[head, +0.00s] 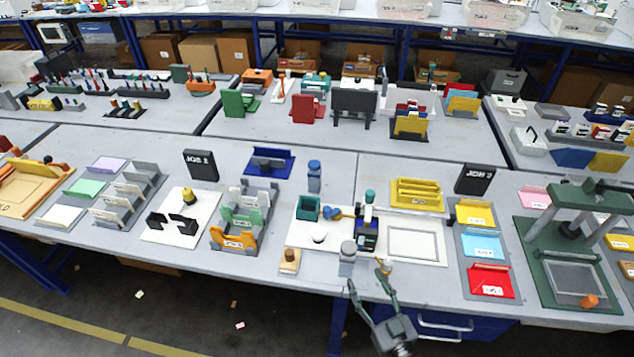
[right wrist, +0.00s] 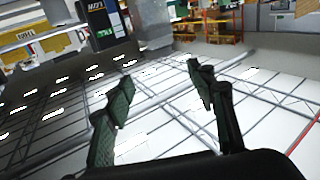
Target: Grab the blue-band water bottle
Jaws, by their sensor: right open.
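A blue-grey bottle (head: 314,176) with a blue top stands upright on the table behind the white plotter board; a band on it is too small to make out. A second, grey bottle (head: 347,258) stands upright near the table's front edge. My right gripper (head: 368,280) is open and empty at the front edge, just right of and nearer than the grey bottle. In the right wrist view its two fingers (right wrist: 160,82) are spread with nothing between them. A pale grey cylinder (right wrist: 151,22) shows beyond them; I cannot tell which bottle it is. My left gripper is out of view.
A wooden block (head: 290,261) lies left of that bottle. Colored trays (head: 481,245) stand to the right. Blue drawers (head: 455,328) are under the front edge.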

